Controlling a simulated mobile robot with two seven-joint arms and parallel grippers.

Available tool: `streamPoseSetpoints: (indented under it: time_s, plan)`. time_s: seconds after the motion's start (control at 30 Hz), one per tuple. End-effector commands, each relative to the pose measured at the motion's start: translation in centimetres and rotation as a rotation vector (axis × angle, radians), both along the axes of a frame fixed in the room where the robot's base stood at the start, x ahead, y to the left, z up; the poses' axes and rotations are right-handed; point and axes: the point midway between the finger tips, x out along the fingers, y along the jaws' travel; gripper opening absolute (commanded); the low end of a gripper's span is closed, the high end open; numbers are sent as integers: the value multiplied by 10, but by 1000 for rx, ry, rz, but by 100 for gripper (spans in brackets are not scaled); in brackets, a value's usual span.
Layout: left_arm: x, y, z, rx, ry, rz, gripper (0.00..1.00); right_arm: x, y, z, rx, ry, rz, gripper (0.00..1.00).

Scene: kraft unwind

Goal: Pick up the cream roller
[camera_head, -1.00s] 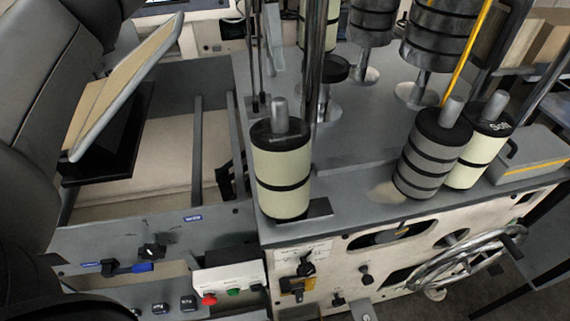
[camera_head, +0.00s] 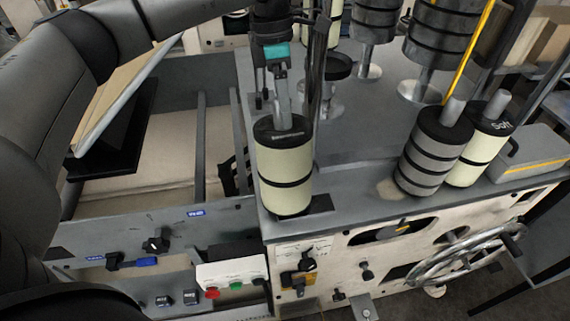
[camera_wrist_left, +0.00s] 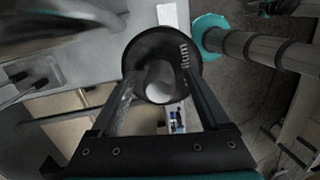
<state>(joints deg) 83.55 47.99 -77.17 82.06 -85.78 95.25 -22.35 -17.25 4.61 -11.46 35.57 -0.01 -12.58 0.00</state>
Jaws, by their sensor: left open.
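The cream roller (camera_head: 283,160) stands upright on the left corner of the grey machine top (camera_head: 350,190). It has a black cap, dark bands and a grey top peg. My left gripper (camera_head: 283,112) points down over its cap, with the jaws open at the peg. In the left wrist view, the black cap (camera_wrist_left: 138,58) and pale peg lie between the two spread fingers. I cannot tell whether a finger touches the peg. A second cream roller (camera_head: 474,157), with white lettering on its cap, stands at the right. My right gripper is not in view.
A grey banded roller (camera_head: 432,150) stands beside the second cream roller. Metal posts and darker rollers (camera_head: 441,40) rise behind. The machine's front has a handwheel (camera_head: 455,250), knobs and a button box (camera_head: 232,272). The top between the rollers is mostly clear.

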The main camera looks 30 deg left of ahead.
Motion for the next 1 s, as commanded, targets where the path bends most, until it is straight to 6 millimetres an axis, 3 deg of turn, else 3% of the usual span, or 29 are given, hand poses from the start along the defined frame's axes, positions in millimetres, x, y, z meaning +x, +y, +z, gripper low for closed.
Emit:
streamPoseSetpoints:
  time_s: [0.1,0.8,1.0]
  plan:
    - [0,0,0,1,1,1,79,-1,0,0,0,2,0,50]
    - [0,0,1,1,1,1,0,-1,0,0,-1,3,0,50]
    - [0,0,1,1,1,1,0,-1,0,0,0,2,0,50]
